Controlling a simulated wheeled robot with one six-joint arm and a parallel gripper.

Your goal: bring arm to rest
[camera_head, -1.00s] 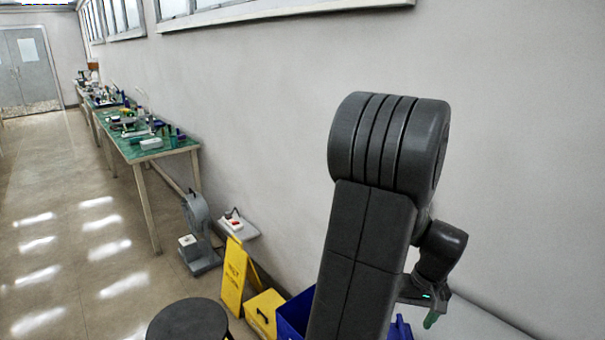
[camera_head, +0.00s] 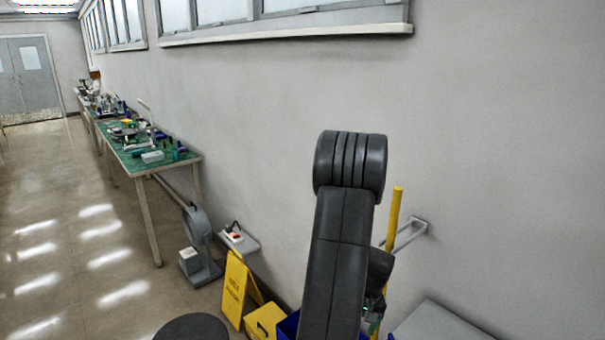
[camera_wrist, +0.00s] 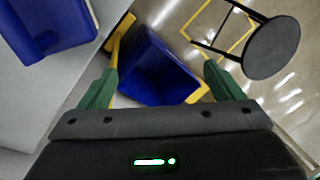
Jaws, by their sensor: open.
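My gripper (camera_wrist: 162,82) shows in the wrist view with its two green fingers spread wide apart and nothing between them. Beyond the fingers, lower down, is an open blue bin (camera_wrist: 150,65) with yellow parts around it. In the head view my dark arm stands in front of the wall, folded over at its top. The gripper is mostly hidden behind the arm there.
A dark round stool (camera_head: 192,328) stands at the bottom, near a yellow floor sign (camera_head: 235,290). A grey machine (camera_head: 200,248) stands on the floor. Green-topped workbenches (camera_head: 150,166) line the wall. A yellow pole (camera_head: 393,220) stands upright at a wall bracket (camera_head: 412,229).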

